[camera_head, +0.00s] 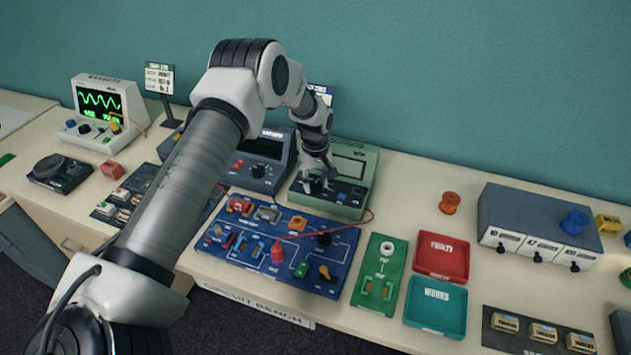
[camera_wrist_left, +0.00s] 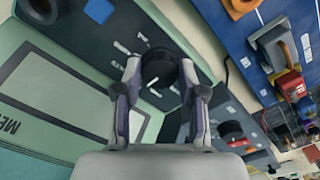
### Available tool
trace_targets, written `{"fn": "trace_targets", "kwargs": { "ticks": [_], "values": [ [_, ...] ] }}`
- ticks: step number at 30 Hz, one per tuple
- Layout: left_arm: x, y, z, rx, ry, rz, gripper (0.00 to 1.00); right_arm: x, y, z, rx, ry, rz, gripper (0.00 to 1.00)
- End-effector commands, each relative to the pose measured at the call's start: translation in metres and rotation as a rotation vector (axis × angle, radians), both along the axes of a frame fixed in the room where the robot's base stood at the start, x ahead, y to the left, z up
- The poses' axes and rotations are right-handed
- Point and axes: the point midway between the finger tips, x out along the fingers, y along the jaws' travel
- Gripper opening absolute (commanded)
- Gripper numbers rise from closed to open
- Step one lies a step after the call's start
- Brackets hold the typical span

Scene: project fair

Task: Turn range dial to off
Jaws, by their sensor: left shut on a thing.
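The green meter (camera_head: 348,170) stands at the back of the bench, right of the dark meter. Its range dial, a round black knob (camera_wrist_left: 159,70), shows in the left wrist view on the dark control panel with white marks around it. My left gripper (camera_head: 317,183) reaches down to the meter's panel. In the left wrist view its two fingers (camera_wrist_left: 160,88) are on either side of the black knob and shut on it. The dial's pointer and setting cannot be made out. My right gripper is not in view.
The blue circuit board (camera_head: 262,262) lies in front of the meter, with a red wire between them. A dark meter (camera_head: 262,160) stands close on the left. Red (camera_head: 441,243) and green (camera_head: 409,305) trays are to the right.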

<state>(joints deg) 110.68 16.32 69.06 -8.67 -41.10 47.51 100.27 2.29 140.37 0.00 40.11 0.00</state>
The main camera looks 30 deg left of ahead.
Motion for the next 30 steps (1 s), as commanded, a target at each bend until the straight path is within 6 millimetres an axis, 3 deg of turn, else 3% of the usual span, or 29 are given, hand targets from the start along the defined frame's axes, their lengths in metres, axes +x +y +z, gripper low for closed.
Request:
{"fn": "trace_targets", "kwargs": {
  "ticks": [16,17,19,30],
  "values": [
    [-0.0026,0.0001,-0.0039,-0.001,0.008,0.04,0.05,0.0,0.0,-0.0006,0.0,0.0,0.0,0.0],
    [-0.0026,0.0001,-0.0039,-0.001,0.008,0.04,0.44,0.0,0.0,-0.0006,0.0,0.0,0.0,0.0],
    [-0.0025,0.0001,-0.0036,-0.001,0.006,0.04,0.66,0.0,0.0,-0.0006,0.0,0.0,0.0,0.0],
    [-0.0007,0.0001,0.0036,-0.001,0.003,0.039,0.66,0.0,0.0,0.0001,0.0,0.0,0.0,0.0]
  ]
}}
